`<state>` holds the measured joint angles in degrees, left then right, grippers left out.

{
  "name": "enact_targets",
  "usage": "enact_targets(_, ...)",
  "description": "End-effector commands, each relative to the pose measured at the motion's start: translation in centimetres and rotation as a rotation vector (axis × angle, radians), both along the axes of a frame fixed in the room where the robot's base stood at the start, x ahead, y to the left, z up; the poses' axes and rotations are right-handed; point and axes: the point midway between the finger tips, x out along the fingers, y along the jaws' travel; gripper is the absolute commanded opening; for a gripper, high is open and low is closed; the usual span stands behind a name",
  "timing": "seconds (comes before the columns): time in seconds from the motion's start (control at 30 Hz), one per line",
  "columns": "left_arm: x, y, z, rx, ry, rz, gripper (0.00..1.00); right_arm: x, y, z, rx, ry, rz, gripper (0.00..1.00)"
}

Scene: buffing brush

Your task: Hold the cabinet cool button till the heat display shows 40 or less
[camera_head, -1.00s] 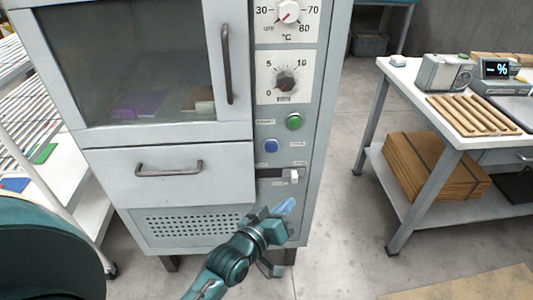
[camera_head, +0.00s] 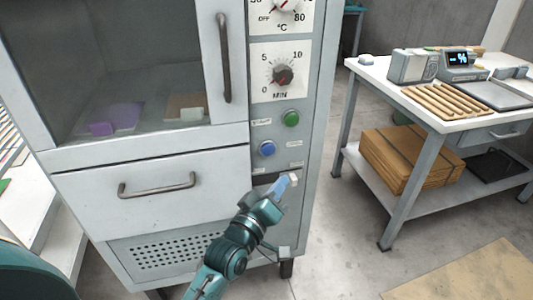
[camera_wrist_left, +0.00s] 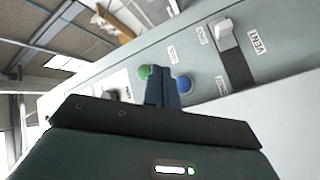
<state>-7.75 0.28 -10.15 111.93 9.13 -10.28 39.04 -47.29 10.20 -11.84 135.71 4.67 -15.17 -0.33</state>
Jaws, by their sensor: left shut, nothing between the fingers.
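The grey cabinet (camera_head: 150,195) stands in front of me with a windowed door, drawer and control strip. A blue button (camera_head: 267,149) sits below a green button (camera_head: 290,118); their labels are too small to read. In the left wrist view the blue button (camera_wrist_left: 184,84) and green button (camera_wrist_left: 144,71) show on either side of the fingers. My left gripper (camera_head: 284,186) is shut and empty, below and slightly right of the blue button, in front of the vent slider. I cannot tell whether it touches the panel. No heat display on the cabinet is in view. My right gripper is not in view.
The white vent slider knob (camera_head: 294,180) is close beside my fingertips; it also shows in the left wrist view (camera_wrist_left: 225,33). A minute dial (camera_head: 282,75) is above the buttons. A white table (camera_head: 400,85) with devices and wooden sticks stands right, beyond open floor.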

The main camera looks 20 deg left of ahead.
Motion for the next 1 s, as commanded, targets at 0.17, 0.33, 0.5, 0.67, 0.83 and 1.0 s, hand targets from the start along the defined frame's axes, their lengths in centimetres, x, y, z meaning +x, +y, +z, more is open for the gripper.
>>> enact_targets(0.17,0.0,0.0,0.0,0.0,0.0,0.0,0.0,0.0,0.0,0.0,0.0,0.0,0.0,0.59)
enact_targets(0.33,0.2,0.1,0.0,0.001,0.0,0.0,0.0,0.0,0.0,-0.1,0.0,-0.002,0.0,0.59)
enact_targets(0.5,1.4,1.0,-0.2,0.002,-0.003,0.0,0.0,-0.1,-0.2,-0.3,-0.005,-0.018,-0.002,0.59)
enact_targets(0.67,3.3,2.3,-0.3,0.004,-0.004,0.001,0.0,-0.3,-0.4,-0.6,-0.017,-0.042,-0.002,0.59)
enact_targets(0.83,5.3,3.6,-0.2,0.004,-0.003,0.001,0.0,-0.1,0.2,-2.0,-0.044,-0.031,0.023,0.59)
enact_targets(1.0,6.6,4.5,0.0,0.002,0.0,-0.001,0.0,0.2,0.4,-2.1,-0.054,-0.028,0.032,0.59)
